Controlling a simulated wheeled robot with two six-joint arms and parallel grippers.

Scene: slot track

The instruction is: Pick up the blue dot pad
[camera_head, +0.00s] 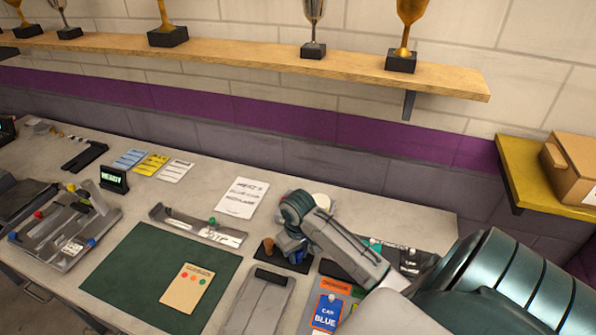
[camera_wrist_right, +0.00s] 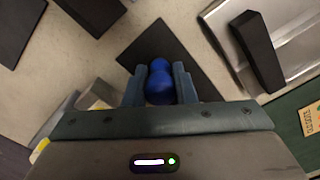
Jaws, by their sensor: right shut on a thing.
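The blue dot pad (camera_wrist_right: 158,82) is a rounded blue piece with a narrower top. In the right wrist view it sits between the two fingers of my right gripper (camera_wrist_right: 160,88), which is shut on it. A dark square base (camera_wrist_right: 185,52) lies beneath or behind it. In the head view my right gripper (camera_head: 290,248) points down at this black base (camera_head: 297,266), mostly hiding the blue pad. I cannot tell whether the pad still touches the base. My left gripper is not in view.
A brown dot pad (camera_head: 268,245) stands beside my right gripper. A green mat (camera_head: 135,262) with a tan dotted card (camera_head: 188,288) lies to the left. A grey tray (camera_head: 258,303) and a blue-labelled card (camera_head: 326,312) lie in front. A wooden trophy shelf (camera_head: 250,53) hangs above.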

